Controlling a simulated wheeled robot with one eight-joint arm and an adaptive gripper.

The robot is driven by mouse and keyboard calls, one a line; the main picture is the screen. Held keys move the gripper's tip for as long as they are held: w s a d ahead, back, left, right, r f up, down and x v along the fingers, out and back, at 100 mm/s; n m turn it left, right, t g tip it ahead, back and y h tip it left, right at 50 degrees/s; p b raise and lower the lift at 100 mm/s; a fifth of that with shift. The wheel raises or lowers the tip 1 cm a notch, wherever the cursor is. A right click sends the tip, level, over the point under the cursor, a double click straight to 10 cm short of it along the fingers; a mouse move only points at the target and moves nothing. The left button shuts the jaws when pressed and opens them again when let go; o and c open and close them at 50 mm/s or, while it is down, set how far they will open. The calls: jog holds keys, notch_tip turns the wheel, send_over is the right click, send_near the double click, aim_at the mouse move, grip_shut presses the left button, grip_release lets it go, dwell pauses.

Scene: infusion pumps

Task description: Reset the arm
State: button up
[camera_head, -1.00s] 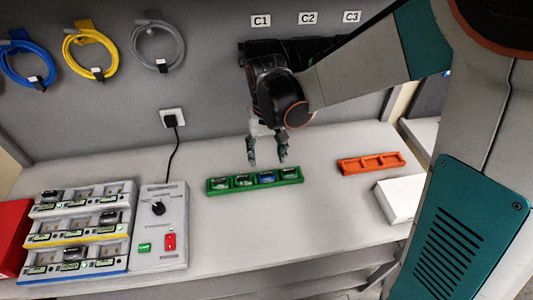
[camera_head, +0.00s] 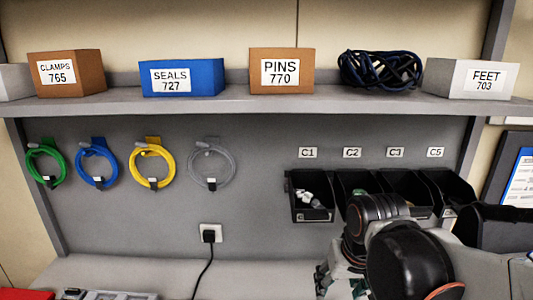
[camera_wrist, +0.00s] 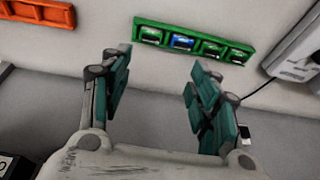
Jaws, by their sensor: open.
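My arm (camera_head: 410,260) is folded at the lower right of the head view, in front of the dark bins. My gripper (camera_wrist: 158,75) shows in the wrist view with its two teal fingers wide apart and nothing between them. In the head view only part of the gripper (camera_head: 340,283) shows at the bottom edge, mostly cut off. A green tray (camera_wrist: 195,42) with several small items in its slots lies on the bench beyond the fingertips, apart from them. An orange tray (camera_wrist: 38,10) lies at the upper left of the wrist view.
Dark bins (camera_head: 312,196) hang on the back panel behind my arm. Above is a shelf (camera_head: 230,104) with labelled boxes and a dark coiled cable (camera_head: 380,70). Coloured cables hang at the left. A socket (camera_head: 211,233) with a plug sits low on the panel.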

jog(key=s+d+r+t+b, duration=0.1)
jog(key=s+d+t, duration=0.2)
jog(key=s, duration=0.5)
jog(key=shift+d+r+t, duration=0.15)
jog(key=shift+d+t, duration=0.15)
jog(key=shift+d, duration=0.45)
dwell(1.0)
